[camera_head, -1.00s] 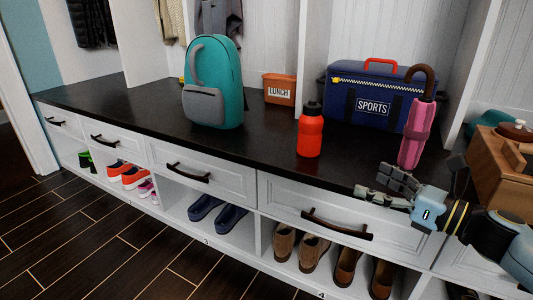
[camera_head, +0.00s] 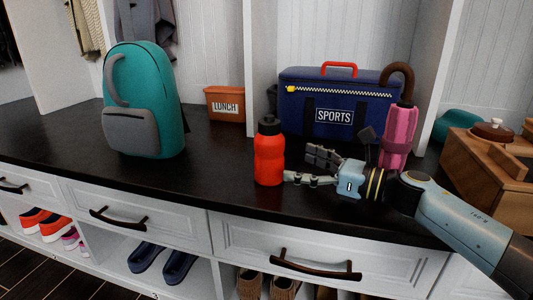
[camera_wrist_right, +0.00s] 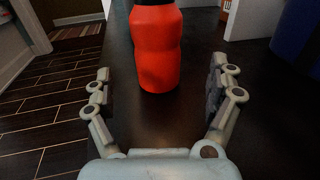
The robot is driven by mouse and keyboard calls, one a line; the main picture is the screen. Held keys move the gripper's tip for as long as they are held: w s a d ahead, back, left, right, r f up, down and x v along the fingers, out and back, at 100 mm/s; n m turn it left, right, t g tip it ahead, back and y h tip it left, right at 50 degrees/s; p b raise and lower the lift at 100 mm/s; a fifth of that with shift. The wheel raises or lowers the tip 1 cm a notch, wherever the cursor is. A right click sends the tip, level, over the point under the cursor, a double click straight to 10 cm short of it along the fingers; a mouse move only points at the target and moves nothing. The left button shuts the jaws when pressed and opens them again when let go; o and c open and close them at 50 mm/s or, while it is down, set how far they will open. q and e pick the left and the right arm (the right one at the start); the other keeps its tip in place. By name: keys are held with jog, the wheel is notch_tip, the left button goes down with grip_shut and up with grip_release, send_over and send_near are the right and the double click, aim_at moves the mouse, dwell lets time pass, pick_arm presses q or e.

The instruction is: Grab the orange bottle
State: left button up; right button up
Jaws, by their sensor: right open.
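The orange bottle (camera_head: 269,158) with a black cap stands upright on the dark bench top, near its front edge. It also shows in the right wrist view (camera_wrist_right: 156,50), ahead of and between the spread fingers, its cap cut off by the frame's top. My right gripper (camera_head: 305,168) is open, just to the right of the bottle in the head view, with its fingers pointing at it. In the right wrist view the gripper (camera_wrist_right: 158,90) is empty, and the bottle's base lies about level with the fingertips. My left gripper is not in view.
A teal backpack (camera_head: 145,110) stands left on the bench (camera_head: 220,160). Behind are an orange lunch box (camera_head: 225,104) and a blue sports bag (camera_head: 335,105). A pink umbrella (camera_head: 398,138) and a wooden box (camera_head: 490,175) stand right. The bench between backpack and bottle is clear.

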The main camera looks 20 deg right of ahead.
aim_at(282, 161)
jog(key=x, duration=0.3)
jog(key=shift+f, duration=0.1)
jog(key=b+x, duration=0.1)
jog(key=x, duration=0.3)
jog(key=shift+a+b, duration=0.3)
jog(key=shift+b, duration=0.05)
jog(key=shift+w+a, duration=0.25)
jog(key=shift+w, duration=0.1)
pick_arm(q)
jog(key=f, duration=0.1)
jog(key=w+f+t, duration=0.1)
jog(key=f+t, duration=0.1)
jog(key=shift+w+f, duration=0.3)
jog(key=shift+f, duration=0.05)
pick_arm(e)
jog(key=c, duration=1.3)
